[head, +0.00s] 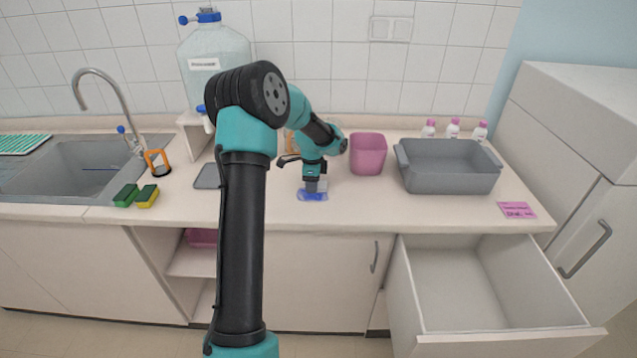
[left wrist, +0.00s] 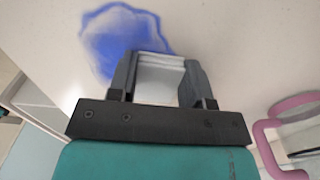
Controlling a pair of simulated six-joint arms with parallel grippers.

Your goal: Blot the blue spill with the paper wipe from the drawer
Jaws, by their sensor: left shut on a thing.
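The blue spill (head: 313,197) is on the worktop near its front edge. In the left wrist view the spill (left wrist: 105,35) shows as a dark-rimmed blue patch, partly hidden by my gripper. My left gripper (head: 312,186) points down at the spill; in the left wrist view its fingers (left wrist: 160,80) are shut on the white folded paper wipe (left wrist: 162,68). The wipe overlaps the spill's edge in that view; I cannot tell whether it touches the worktop. The drawer (head: 455,285) at the lower right is pulled open and looks empty. My right gripper is out of view.
A pink bin (head: 368,155) and a grey tub (head: 450,186) stand right of the spill. A pink note (head: 517,210) lies near the right edge. Sponges (head: 126,195), a sink (head: 75,170) and a large water bottle (head: 215,60) are to the left.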

